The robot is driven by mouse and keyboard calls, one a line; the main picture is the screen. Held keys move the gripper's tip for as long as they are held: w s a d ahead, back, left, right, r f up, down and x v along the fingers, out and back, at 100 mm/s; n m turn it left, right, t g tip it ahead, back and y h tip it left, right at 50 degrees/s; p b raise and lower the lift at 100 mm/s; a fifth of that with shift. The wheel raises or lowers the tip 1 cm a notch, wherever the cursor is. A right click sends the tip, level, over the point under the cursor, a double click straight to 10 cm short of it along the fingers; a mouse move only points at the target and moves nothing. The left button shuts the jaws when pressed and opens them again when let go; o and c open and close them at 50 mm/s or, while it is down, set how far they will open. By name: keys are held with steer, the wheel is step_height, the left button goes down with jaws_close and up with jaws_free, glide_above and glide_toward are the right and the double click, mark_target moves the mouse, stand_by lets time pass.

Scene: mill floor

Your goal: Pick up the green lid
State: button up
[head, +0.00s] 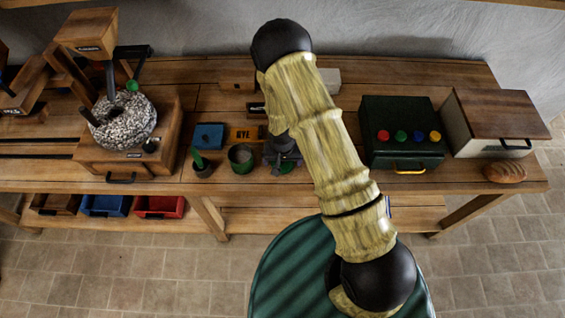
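A flat green piece (288,168), which looks like the green lid, shows on the wooden workbench near its front edge. It is partly hidden by my gripper (281,166), which points down over it. The view is too small to tell whether the fingers touch it or how far apart they are. A round green canister (241,160) with an open-looking grey top stands just to the left of my gripper.
A potted cactus (201,165), a blue box (208,136) and an orange RYE sign (243,133) stand left of my gripper. A stone mill (125,120) is at far left. A dark green box with coloured buttons (402,148), a bread bin (495,148) and a loaf (505,171) are right.

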steer(key=c, duration=0.9)
steer(key=shift+o, duration=0.2)
steer(key=shift+r, duration=0.15)
step_height(320, 180, up, 10)
steer(key=b, duration=0.2)
steer(key=shift+b, duration=0.4)
